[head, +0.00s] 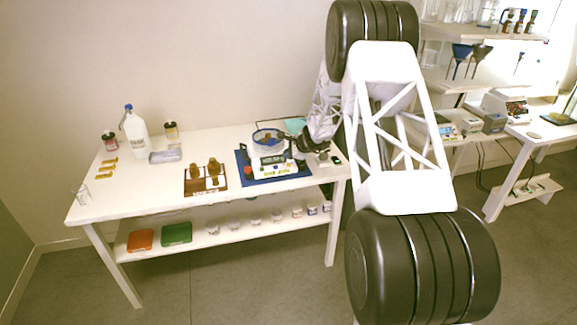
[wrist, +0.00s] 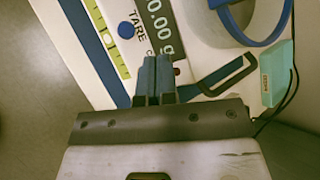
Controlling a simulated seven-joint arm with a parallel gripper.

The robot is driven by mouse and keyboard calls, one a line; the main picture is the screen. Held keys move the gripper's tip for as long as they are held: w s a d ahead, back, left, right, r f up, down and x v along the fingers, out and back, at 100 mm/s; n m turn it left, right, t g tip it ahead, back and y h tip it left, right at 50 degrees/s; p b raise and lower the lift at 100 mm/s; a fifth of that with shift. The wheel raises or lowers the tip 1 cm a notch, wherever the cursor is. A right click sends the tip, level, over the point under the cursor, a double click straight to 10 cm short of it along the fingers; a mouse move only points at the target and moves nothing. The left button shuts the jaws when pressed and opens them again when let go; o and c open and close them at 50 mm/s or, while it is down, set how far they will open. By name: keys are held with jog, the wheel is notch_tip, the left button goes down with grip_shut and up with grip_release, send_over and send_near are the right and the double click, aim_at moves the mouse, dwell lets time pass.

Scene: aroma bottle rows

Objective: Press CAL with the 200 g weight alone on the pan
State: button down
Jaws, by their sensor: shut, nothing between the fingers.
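The balance (head: 270,172) stands on a blue mat at the right of the white table. A brass-coloured weight (head: 268,138) shows inside the blue-rimmed ring on top; its marking is too small to read. In the wrist view the display (wrist: 158,28) ends in "0.00 g", with its left part cut off. The blue TARE button (wrist: 126,30) is in clear view. My gripper (wrist: 153,64) is shut and empty, its fingertips over the front panel beside the partly hidden label starting with "C". The CAL button is hidden; I cannot tell whether the fingertips touch it.
A wooden block (head: 222,184) with several brass weights stands left of the balance. A white bottle (head: 134,132) and jars stand at the left. The table's front middle is clear.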

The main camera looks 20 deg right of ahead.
aim_at(288, 167)
jog(key=shift+r, duration=1.65)
jog(key=shift+r, duration=0.1)
jog(key=s+a+r+n+g, duration=0.1)
jog(key=s+a+r+n, duration=0.25)
jog(key=s+r, duration=0.55)
jog(key=s+a+r+n+g+h, duration=0.1)
jog(key=s+a+r+n, duration=0.25)
jog(key=s+r, duration=0.6)
jog(key=s+a+r+n+g, duration=0.1)
jog(key=s+a+r+n, duration=0.3)
jog(key=s, duration=0.9)
jog(key=s+r+n+h, duration=0.1)
jog(key=s+n+h, duration=0.1)
jog(key=s, duration=1.6)
jog(key=s+r+n+g+h, duration=0.1)
jog(key=s+n, duration=0.4)
jog(key=s, duration=1.3)
jog(key=shift+d+r+h, duration=0.4)
jog(key=shift+r+h, duration=0.05)
jog(key=shift+h, duration=0.75)
